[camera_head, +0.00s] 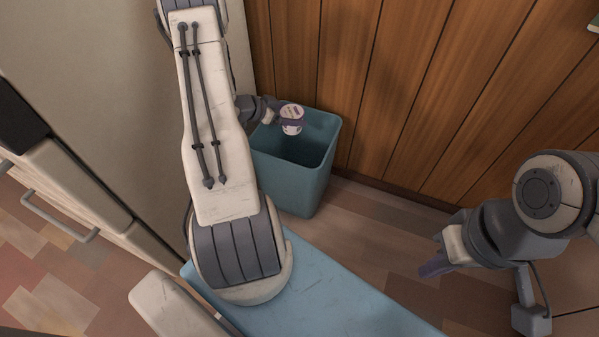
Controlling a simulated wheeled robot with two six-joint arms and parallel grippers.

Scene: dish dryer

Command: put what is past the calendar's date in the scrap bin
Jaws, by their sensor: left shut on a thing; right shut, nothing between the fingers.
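My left gripper (283,114) is shut on a small white cup-like container (291,128) with a purple-marked lid. It holds the container over the opening of the blue scrap bin (290,183), near the back left of the rim. The print on the container is too small to read. The bin stands on the floor, and the part of its inside that shows looks empty. My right gripper (432,268) is shut and empty, low at the right, apart from the bin. The calendar is not in view.
A wood-panelled wall (400,80) stands right behind the bin. A pale cabinet with a drawer handle (60,218) is at the left. The wooden floor (365,225) between the bin and my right gripper is clear.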

